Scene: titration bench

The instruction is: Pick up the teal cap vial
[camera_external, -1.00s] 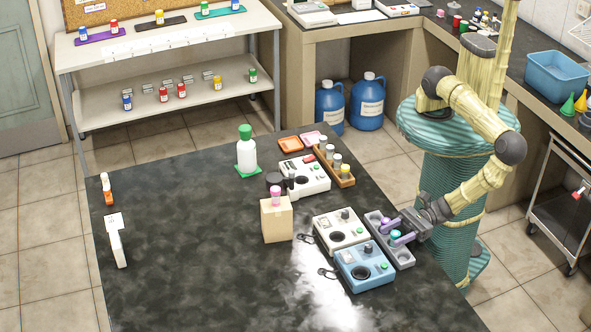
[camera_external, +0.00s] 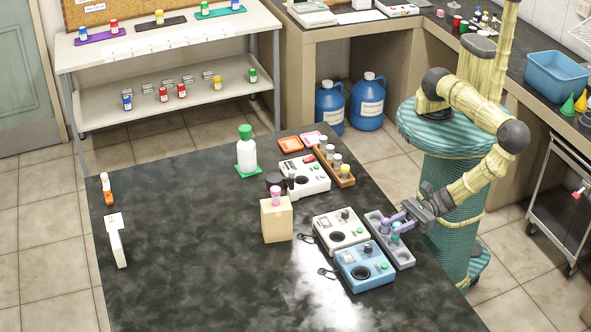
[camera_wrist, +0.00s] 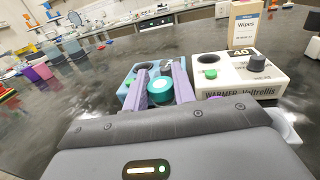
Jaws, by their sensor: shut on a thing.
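The teal cap vial (camera_external: 395,237) is at the grey rack (camera_external: 405,258) on the right side of the black bench. In the wrist view its round teal cap (camera_wrist: 160,90) lies between the two lavender fingers of my gripper (camera_wrist: 162,80). My gripper (camera_external: 397,222) is shut on the vial from the right, above the rack. I cannot tell clearly whether the vial's bottom is clear of the rack. Its lower body is hidden in the wrist view.
A blue device (camera_external: 364,268) and a white device (camera_external: 341,230) stand just left of the rack. A wooden rack (camera_external: 335,168) is behind. The bench's left half is mostly clear.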

